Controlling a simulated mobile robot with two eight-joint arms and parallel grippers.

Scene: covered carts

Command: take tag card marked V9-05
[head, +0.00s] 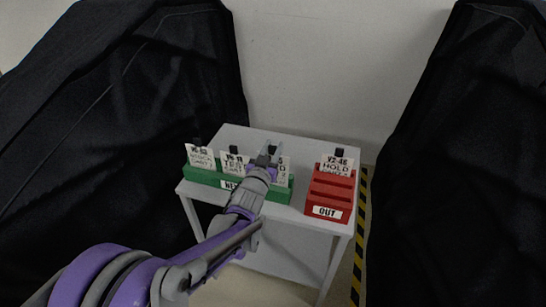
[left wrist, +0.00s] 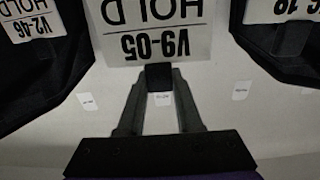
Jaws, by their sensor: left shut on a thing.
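The tag card marked V9-05 HOLD (left wrist: 155,40) shows upside down in the left wrist view, white with black print and a black tab. My left gripper (left wrist: 159,78) is shut on that black tab. In the head view my left gripper (head: 269,155) is over the right end of the green rack (head: 205,181) and hides much of this card (head: 284,168). Whether the card's lower edge is still in the rack cannot be told. My right gripper is not in view.
Two other cards (head: 201,157) (head: 235,163) stand in the green rack. A red rack (head: 330,196) labelled OUT holds card V2-46 HOLD (head: 337,166) at its back; its front slots look empty. Both racks are on a grey cart (head: 300,150). Black-draped shapes (head: 150,90) (head: 460,150) flank it.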

